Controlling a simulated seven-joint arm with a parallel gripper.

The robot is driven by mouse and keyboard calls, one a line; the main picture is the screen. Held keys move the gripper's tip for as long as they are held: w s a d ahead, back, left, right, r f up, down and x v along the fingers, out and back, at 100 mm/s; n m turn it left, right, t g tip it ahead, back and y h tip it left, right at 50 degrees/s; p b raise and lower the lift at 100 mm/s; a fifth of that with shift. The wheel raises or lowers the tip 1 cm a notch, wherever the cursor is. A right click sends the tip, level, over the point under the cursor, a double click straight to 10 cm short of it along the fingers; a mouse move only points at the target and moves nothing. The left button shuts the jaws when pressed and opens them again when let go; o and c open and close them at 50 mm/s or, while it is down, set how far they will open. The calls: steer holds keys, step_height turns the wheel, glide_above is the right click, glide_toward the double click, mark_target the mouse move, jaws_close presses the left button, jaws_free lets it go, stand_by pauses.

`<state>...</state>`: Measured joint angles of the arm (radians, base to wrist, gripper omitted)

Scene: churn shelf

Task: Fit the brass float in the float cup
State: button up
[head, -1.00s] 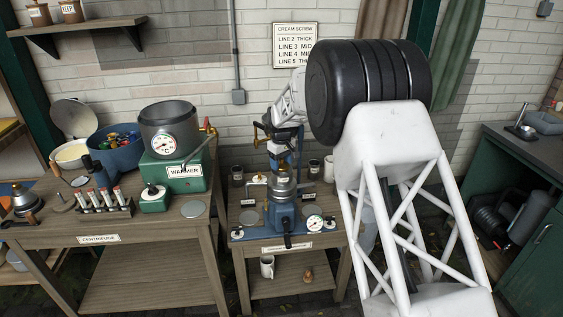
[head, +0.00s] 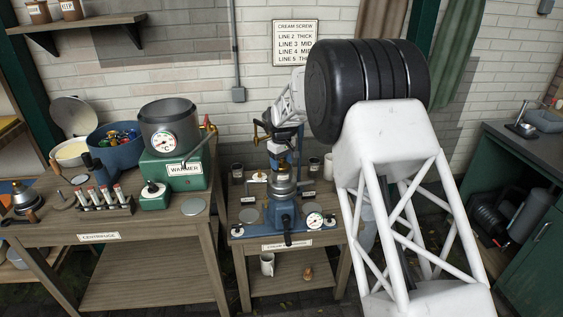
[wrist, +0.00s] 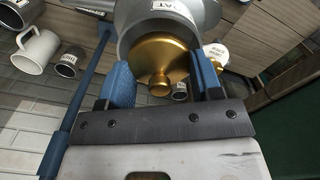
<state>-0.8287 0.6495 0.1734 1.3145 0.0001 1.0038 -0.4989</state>
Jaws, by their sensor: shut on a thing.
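My gripper (wrist: 163,76) is shut on the brass float (wrist: 160,52) in the wrist view, with a blue finger on each side. The float is a gold-coloured round body with a small knob facing me. It sits at the mouth of the grey metal float cup (wrist: 203,20), whose label ends in "AT". The cup's rim surrounds the float's far side; I cannot tell how deep the float is or whether it touches. In the head view my gripper (head: 279,160) is above the blue separator stand's metal bowl (head: 284,187), and the float is hard to make out.
The stand is on a small wooden table with a dial gauge (head: 314,220) and dark jars (head: 237,171) around it. A white mug (head: 267,265) stands on the lower shelf. A green warmer (head: 180,172) stands on the left bench. A wall sign (head: 295,42) hangs behind.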

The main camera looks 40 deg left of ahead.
steer(key=shift+f, duration=0.3)
steer(key=o, duration=1.2)
steer(key=shift+r, duration=0.15)
steer(key=shift+r, duration=3.6)
